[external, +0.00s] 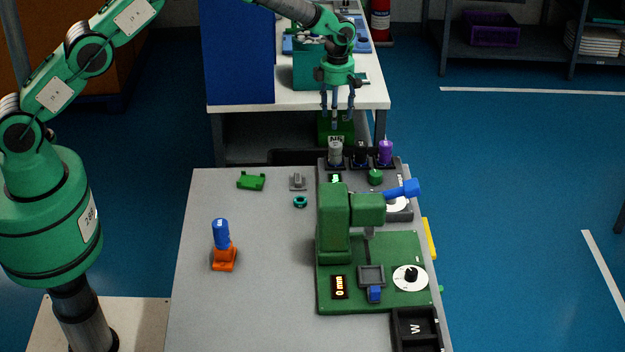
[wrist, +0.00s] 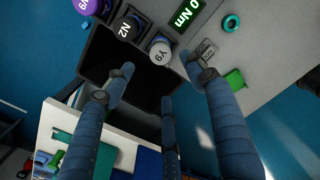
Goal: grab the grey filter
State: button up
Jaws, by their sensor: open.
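The grey filter (external: 335,153) appears to be the grey upright cylinder at the left end of a row at the far edge of the grey table. A black cylinder (external: 361,155) and a purple one (external: 385,152) stand beside it. In the wrist view the grey filter (wrist: 160,50) shows its light round top with dark lettering, near the fingertips. My gripper (external: 336,112) has its three fingers spread, pointing down and empty. In the external picture it appears just above and behind the grey filter; the wrist view (wrist: 158,78) shows the fingers apart. No contact is visible.
A small grey part (external: 298,182), a green bracket (external: 251,181) and a teal ring (external: 300,202) lie left. A white table (external: 235,120) stands behind.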

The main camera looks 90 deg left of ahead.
aim_at(336, 144)
notch_tip(336, 144, down, 7)
jog(key=shift+r, duration=0.1)
dwell(0.5)
jog(key=shift+d+f, duration=0.1)
jog(key=shift+f, duration=2.5)
jog(key=c, duration=1.3)
